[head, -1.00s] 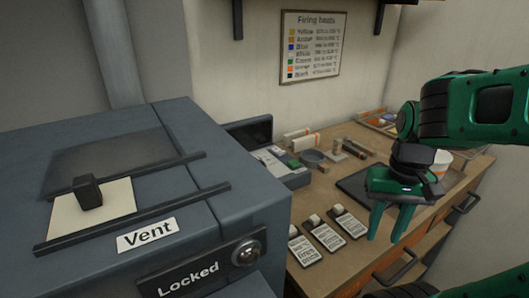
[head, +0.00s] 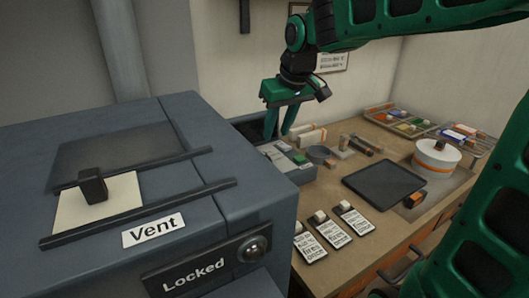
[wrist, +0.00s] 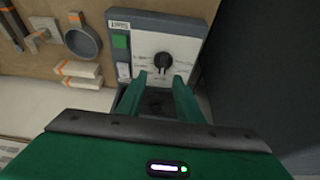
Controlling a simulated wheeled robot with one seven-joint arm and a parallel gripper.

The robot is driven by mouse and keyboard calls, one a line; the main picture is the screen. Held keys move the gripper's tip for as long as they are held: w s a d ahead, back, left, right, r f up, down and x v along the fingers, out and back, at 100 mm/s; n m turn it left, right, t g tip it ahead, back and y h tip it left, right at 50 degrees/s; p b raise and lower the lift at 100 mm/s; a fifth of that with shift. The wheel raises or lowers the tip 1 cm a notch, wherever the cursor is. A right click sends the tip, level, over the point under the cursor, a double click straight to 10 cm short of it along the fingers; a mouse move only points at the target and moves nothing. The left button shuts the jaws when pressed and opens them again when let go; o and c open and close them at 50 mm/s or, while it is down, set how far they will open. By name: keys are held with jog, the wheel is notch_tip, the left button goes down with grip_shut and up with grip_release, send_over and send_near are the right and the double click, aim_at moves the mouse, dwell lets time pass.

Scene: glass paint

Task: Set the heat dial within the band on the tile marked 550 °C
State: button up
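The heat dial (wrist: 162,62) is a black knob on the pale face of a grey control box (wrist: 193,22). Marks and small print ring it, too small to read. In the head view the control box (head: 306,176) sits on the bench beside the kiln, its dial hard to make out. My gripper (head: 279,132) is above and behind the box, fingers pointing down. In the wrist view my gripper (wrist: 161,77) is open and empty, its fingertips apart on either side just below the dial in the picture. No 550 °C marking is readable.
The kiln (head: 120,250), labelled Vent and Locked, stands left. Label cards (head: 328,228), a black slab (head: 383,186), a white pot (head: 436,160) and paint trays (head: 400,122) lie on the bench (head: 375,255). A bowl (wrist: 82,42) is close beside the box. A wall chart is partly hidden.

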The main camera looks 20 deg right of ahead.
jog(key=x, duration=0.7)
jog(key=a+x, duration=0.1)
jog(key=x, duration=0.2)
jog(key=shift+w+f, duration=0.25)
jog(key=shift+w, duration=0.25)
grip_shut()
